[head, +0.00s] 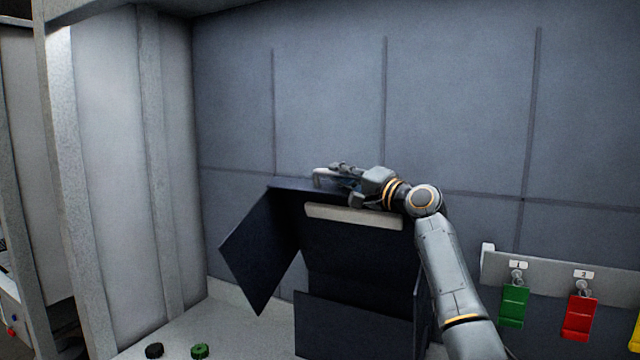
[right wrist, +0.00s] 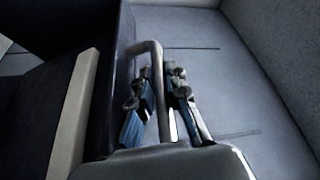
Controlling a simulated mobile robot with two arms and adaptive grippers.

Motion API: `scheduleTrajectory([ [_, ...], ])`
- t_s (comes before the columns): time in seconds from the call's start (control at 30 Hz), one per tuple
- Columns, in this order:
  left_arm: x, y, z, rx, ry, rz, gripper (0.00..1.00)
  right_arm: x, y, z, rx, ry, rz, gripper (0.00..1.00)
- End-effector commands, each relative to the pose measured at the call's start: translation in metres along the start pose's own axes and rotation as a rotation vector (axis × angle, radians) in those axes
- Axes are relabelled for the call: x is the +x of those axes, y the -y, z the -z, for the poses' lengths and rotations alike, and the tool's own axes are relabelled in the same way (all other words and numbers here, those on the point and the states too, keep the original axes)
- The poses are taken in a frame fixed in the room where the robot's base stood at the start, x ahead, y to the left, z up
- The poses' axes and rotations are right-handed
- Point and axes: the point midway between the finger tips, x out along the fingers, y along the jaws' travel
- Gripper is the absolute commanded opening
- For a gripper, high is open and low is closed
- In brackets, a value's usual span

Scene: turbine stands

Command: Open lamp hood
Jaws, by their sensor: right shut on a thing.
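The lamp hood (head: 258,262) is a dark box-like cover in the middle of the head view, against the back wall. A pale lamp strip (head: 352,216) runs under its top edge and shows as a light bar in the right wrist view (right wrist: 75,115). A grey bar handle (head: 319,176) sits on the hood's top; in the right wrist view the handle (right wrist: 146,47) passes between the fingers. My right gripper (head: 343,180) is shut on this handle, with blue finger pads on both sides of it (right wrist: 158,95). My left gripper is not in view.
A rail with green (head: 514,306) and red (head: 578,317) tags hangs on the wall at the right, with a yellow one at the edge. A black knob (head: 154,351) and a green knob (head: 200,351) are at lower left. The wall above the hood is clear.

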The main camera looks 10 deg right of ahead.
Motion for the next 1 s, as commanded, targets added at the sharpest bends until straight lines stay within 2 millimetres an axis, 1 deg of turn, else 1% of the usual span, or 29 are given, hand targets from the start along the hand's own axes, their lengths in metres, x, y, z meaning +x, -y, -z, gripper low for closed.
scheduleTrajectory([
  [0.1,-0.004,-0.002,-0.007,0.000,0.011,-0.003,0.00,-0.002,0.001,0.006,0.020,0.005,-0.010,0.00],
  [0.27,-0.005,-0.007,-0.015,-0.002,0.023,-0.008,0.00,-0.004,0.001,0.008,0.029,0.007,-0.014,0.00],
  [0.4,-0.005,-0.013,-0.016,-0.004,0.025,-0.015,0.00,-0.004,0.001,0.008,0.029,0.008,-0.014,0.00],
  [0.53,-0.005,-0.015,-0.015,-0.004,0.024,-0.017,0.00,-0.004,0.001,0.008,0.029,0.008,-0.014,0.00],
  [0.57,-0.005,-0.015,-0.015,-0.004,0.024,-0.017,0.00,-0.003,0.001,0.008,0.029,0.008,-0.014,0.16],
  [0.6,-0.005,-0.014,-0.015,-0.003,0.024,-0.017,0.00,-0.003,0.001,0.008,0.029,0.008,-0.014,0.25],
  [0.67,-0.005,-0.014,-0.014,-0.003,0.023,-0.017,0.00,-0.004,0.001,0.008,0.029,0.008,-0.014,0.37],
  [0.87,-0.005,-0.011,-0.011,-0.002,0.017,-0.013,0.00,-0.004,0.001,0.009,0.028,0.005,-0.014,0.37],
  [1.0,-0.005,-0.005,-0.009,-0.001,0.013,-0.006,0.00,-0.005,0.001,0.009,0.028,0.004,-0.014,0.37],
])
